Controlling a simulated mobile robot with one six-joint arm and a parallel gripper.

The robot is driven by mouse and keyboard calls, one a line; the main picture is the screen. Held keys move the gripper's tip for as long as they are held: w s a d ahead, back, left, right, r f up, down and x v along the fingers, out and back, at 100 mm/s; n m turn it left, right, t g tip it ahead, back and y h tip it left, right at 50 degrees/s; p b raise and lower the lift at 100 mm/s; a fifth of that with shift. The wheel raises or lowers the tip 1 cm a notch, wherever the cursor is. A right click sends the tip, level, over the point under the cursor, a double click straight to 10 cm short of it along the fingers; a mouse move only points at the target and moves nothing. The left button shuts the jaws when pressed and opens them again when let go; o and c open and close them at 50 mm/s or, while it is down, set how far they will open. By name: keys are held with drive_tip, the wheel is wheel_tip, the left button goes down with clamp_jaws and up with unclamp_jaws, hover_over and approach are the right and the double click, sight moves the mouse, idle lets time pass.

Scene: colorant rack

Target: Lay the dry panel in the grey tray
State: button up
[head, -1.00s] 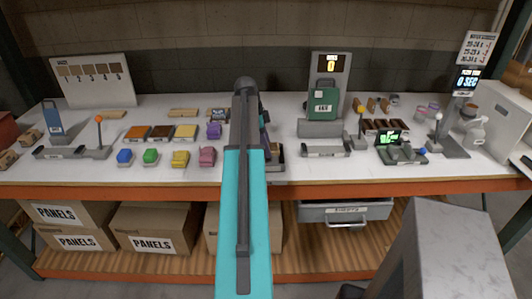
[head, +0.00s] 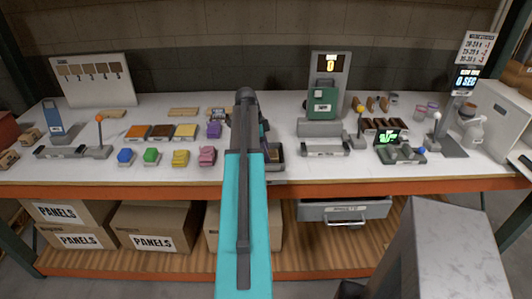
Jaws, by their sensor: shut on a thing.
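The grey tray (head: 280,167) stands near the front edge of the bench, at the middle. Only its right part shows past my arm. A brown panel (head: 271,155) shows in part over the tray, beside my arm. I cannot tell whether it touches the tray floor. My gripper (head: 265,148) is mostly hidden behind my turquoise arm link, low at the tray. It is shut on the panel, though its fingertips are not clear.
Colour pads and coloured blocks (head: 180,158) stand left of my arm. A green press-like device (head: 323,103) stands at the back right. A lever unit (head: 358,125) and a screen device (head: 395,148) are further right.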

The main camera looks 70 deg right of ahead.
drive_tip(key=shift+f, duration=0.4)
drive_tip(key=o, duration=1.2)
drive_tip(key=shift+a+f, duration=0.1)
drive_tip(key=shift+a, duration=0.05)
drive_tip(key=shift+r, duration=0.7)
drive_tip(key=shift+w+r, duration=0.1)
drive_tip(key=shift+r, duration=0.05)
drive_tip(key=shift+b+v, duration=1.55)
drive_tip(key=shift+v, duration=4.3)
drive_tip(key=shift+r, duration=0.15)
